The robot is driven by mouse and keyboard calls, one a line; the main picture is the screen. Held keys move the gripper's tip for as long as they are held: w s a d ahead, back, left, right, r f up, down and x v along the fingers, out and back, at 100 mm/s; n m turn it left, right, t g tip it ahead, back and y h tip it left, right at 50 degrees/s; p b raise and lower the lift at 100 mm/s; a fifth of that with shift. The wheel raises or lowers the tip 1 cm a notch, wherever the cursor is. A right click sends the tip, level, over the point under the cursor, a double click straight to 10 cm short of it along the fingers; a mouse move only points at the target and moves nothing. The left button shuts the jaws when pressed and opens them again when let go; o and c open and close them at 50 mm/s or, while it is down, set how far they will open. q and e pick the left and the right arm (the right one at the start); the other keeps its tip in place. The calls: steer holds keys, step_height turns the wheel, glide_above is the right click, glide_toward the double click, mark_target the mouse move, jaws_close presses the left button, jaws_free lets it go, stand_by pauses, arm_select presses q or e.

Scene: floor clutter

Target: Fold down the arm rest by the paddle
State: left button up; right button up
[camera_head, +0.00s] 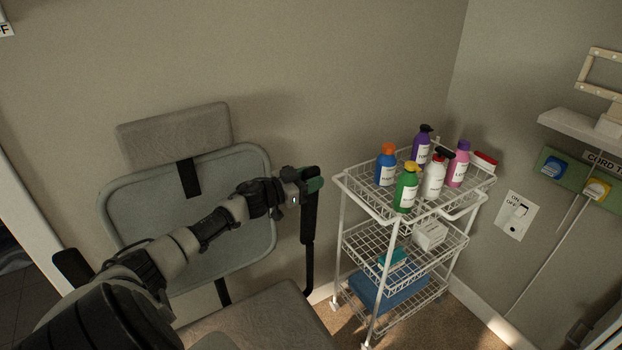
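A chair with a grey backrest (225,190) and a headrest (175,135) stands against the wall. A black arm rest (309,218) stands upright at the right side of the chair. My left arm reaches across the backrest from the lower left. My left gripper (291,188) is at the paddle and hides part of it. Its fingers are too small and overlapped to tell whether they are open or shut on the paddle. My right gripper is not in view.
A white wire cart (345,187) stands just right of the arm rest, with several bottles on top and boxes below. The chair's seat (270,318) is at the bottom. Wall switches (516,213) and a shelf (575,130) are at the right.

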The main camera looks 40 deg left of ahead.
arm_select(q)
jaws_close()
steer(key=shift+d, duration=0.15)
